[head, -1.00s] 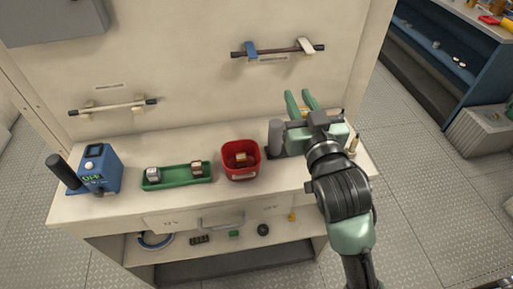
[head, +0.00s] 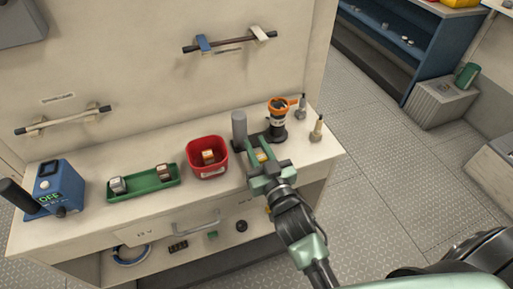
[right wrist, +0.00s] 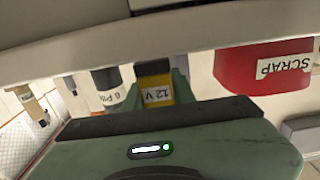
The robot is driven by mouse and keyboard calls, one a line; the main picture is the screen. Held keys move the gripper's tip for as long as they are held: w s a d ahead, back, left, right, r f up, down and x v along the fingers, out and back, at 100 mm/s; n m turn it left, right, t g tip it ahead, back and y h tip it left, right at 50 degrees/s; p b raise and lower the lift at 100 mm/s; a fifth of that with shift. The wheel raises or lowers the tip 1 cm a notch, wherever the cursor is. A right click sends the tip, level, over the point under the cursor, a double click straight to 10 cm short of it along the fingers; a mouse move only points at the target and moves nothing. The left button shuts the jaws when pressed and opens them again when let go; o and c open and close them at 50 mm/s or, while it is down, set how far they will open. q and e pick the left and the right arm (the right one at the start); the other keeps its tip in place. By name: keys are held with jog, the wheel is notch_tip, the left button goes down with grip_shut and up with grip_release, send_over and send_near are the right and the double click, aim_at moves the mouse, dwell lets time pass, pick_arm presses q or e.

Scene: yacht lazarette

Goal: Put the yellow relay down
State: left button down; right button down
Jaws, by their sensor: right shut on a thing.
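My right gripper (head: 258,162) is shut on the yellow relay (head: 262,156), between the red bin and the black-based stand on the bench top. In the right wrist view the relay (right wrist: 157,88) shows a "12 V" label and sits between the green fingers. I cannot tell whether its underside touches the bench. My left gripper is not in view.
The red bin (head: 194,171), labelled SCRAP, holds a brown-orange block. A grey post (head: 239,128) and orange-ringed device (head: 278,118) stand close behind the gripper.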

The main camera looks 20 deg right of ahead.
jog(key=shift+f, duration=0.2)
jog(key=shift+f, duration=0.15)
jog(key=c, duration=1.2)
grip_release()
jog(key=shift+o, duration=0.2)
